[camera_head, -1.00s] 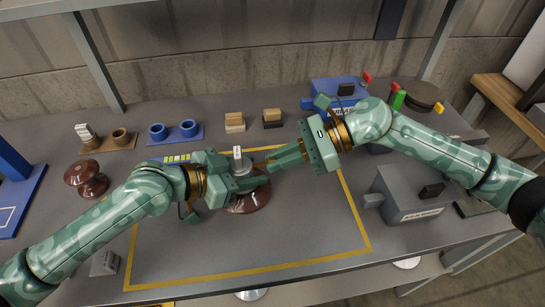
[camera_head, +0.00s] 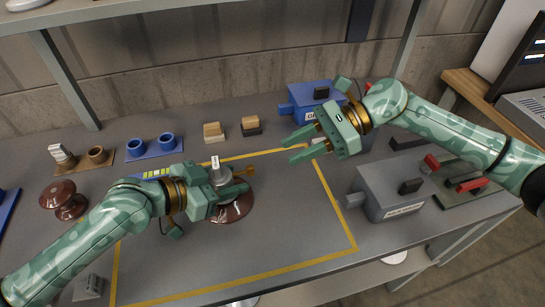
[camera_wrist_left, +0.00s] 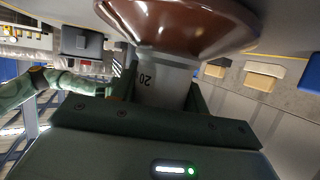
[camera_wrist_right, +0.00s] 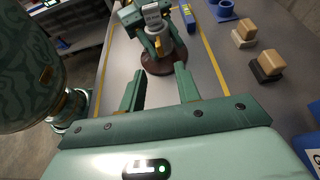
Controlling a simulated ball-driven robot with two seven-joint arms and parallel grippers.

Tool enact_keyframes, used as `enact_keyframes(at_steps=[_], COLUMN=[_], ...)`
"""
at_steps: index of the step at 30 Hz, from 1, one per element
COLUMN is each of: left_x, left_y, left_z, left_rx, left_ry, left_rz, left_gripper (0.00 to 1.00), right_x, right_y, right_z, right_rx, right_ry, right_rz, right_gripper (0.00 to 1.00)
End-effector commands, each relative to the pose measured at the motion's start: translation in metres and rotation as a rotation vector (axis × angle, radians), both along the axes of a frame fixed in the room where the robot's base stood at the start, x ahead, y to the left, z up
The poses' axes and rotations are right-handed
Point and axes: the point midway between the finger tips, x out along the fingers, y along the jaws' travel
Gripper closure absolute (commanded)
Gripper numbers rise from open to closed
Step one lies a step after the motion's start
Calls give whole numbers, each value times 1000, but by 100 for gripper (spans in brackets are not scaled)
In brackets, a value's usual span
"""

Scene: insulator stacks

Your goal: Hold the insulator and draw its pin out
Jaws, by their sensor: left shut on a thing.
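The insulator (camera_head: 232,209) has a brown glazed disc and a grey metal cap (camera_head: 219,175), and stands inside the yellow outline. My left gripper (camera_head: 228,191) is shut on the cap; the left wrist view shows the cap (camera_wrist_left: 163,82) between the fingers, with the brown disc (camera_wrist_left: 180,25) beside it. A brass-coloured pin (camera_head: 243,171) sticks out of the cap toward the right. My right gripper (camera_head: 297,147) is open and empty, right of the pin and apart from it. In the right wrist view the insulator's disc (camera_wrist_right: 160,65) shows beyond the open fingers.
A blue block with two cups (camera_head: 155,144) and small tan and black blocks (camera_head: 250,126) stand at the back. A grey box (camera_head: 388,190) is at the right, a blue box (camera_head: 310,103) behind. Another brown insulator (camera_head: 63,200) stands at the left. The outlined area's front is clear.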

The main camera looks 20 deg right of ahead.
Motion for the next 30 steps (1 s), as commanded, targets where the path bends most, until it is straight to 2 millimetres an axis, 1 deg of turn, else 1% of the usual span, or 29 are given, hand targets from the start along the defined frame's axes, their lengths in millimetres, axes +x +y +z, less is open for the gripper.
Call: enact_keyframes(at_steps=[1,3,6,10,19,20,21,22,30], left_x=[-1,-1,-1,-1,-1,-1,-1,-1,-1], left_y=[-1,-1,-1,-1,-1,-1,-1,-1,0], left_z=[0,0,0,0,0,0,0,0,0], left_rx=[-1,-1,-1,-1,0,0,0,0,0], left_ry=[-1,-1,0,0,1,1,1,1,0], left_rz=[-2,-2,-2,-2,-2,-2,-2,-2,-1], left_gripper=[83,83,83,83,83,50,39,30,30], right_x=[1,1,0,0,0,0,0,0,0], right_y=[-10,-20,-30,-35,-35,-35,-35,-35,-35], right_z=[3,8,12,14,14,14,14,14,14], right_rx=[-2,-1,-1,0,0,0,0,0,0], right_ry=[-1,1,0,0,0,0,0,0,0], right_rz=[-4,-4,-1,0,0,0,0,0,0], right_gripper=[67,67,67,67,67,67,67,67,67])
